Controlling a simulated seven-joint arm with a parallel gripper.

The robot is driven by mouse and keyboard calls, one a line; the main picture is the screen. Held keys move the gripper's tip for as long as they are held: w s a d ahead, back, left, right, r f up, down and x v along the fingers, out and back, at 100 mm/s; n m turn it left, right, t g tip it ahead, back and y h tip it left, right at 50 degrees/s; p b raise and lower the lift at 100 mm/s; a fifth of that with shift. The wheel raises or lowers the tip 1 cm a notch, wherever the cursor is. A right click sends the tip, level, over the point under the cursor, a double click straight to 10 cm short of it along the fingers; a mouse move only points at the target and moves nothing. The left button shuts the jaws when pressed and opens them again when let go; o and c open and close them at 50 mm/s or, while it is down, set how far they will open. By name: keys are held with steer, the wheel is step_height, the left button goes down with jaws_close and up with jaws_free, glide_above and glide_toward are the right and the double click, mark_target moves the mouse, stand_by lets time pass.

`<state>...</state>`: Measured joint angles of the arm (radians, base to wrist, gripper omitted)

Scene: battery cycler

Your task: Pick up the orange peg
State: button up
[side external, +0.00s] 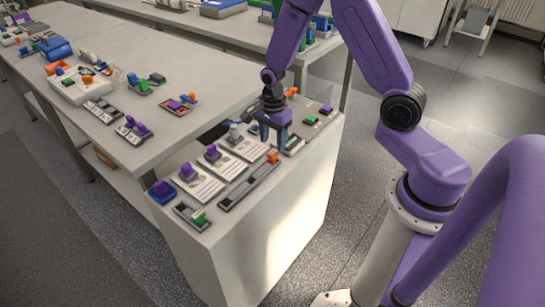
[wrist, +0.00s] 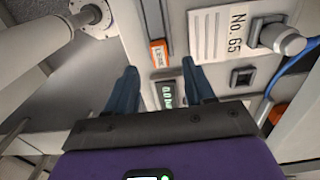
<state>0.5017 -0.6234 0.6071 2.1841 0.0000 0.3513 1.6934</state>
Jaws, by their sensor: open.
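An orange peg (side external: 272,157) sits at the far end of a long dark slotted rail (side external: 243,189) on the white bench top. In the wrist view the orange peg (wrist: 159,53) shows lettering on its face and lies ahead of the fingers, between their lines. My gripper (side external: 273,142) hangs fingers down over the bench, close beside the peg and a little beyond it. In the wrist view my gripper (wrist: 160,86) has its two blue fingers wide apart, with nothing held between them. Whether a finger touches anything is unclear.
A small display with green digits (wrist: 167,96) lies below the fingers. A "No. 65" card (wrist: 216,36) and a grey knob (wrist: 283,40) are to the right.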

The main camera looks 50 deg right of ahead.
mark_target(272, 152)
steer(key=shift+a+f, duration=0.1)
steer(key=shift+f, duration=2.75)
jaws_close()
